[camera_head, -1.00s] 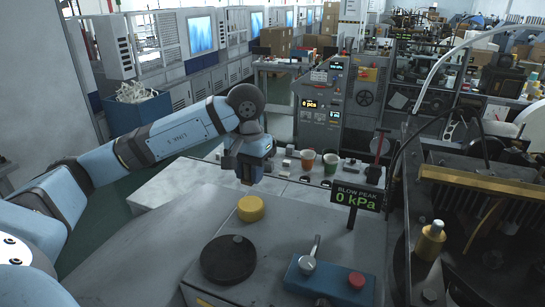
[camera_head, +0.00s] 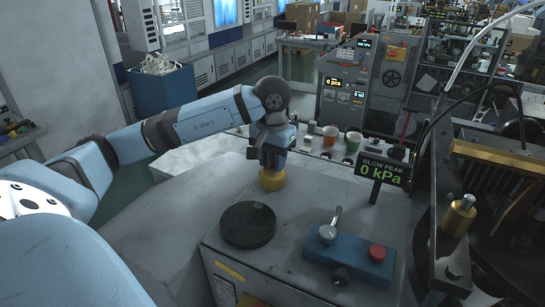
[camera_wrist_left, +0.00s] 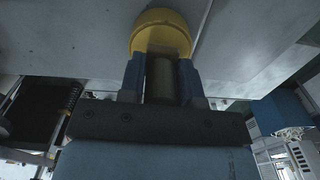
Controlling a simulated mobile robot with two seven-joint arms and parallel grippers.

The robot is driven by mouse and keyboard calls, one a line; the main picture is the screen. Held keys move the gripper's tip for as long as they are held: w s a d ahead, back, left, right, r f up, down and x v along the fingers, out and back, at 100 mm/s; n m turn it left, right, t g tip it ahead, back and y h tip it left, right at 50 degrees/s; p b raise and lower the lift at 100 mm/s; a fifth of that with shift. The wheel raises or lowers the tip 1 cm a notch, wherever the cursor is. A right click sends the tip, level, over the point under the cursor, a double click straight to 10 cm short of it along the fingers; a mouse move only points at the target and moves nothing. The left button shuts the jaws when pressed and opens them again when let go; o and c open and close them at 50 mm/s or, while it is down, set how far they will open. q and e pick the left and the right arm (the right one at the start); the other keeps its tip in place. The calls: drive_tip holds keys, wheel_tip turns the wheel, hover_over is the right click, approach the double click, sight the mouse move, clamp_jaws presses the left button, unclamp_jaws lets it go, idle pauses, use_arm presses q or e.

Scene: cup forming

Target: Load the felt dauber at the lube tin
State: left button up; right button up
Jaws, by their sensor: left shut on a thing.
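In the left wrist view, the two blue fingers of this gripper (camera_wrist_left: 161,82) are shut on a dull brownish cylinder, apparently the felt dauber (camera_wrist_left: 162,80). My right gripper is not in view.
A blue control box (camera_head: 348,255) with a lever and red button is to the right. The BLOW PEAK sign (camera_head: 384,170) reads 0 kPa.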

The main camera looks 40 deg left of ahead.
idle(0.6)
use_arm(q)
drive_tip(key=shift+f+b, duration=0.5)
drive_tip(key=shift+b, duration=0.05)
drive_tip(key=shift+f+b, duration=0.1)
drive_tip(key=shift+b, duration=0.3)
idle(1.9)
drive_tip(key=shift+r+p, duration=1.55)
drive_tip(key=shift+r, duration=2.05)
drive_tip(key=shift+f, duration=0.1)
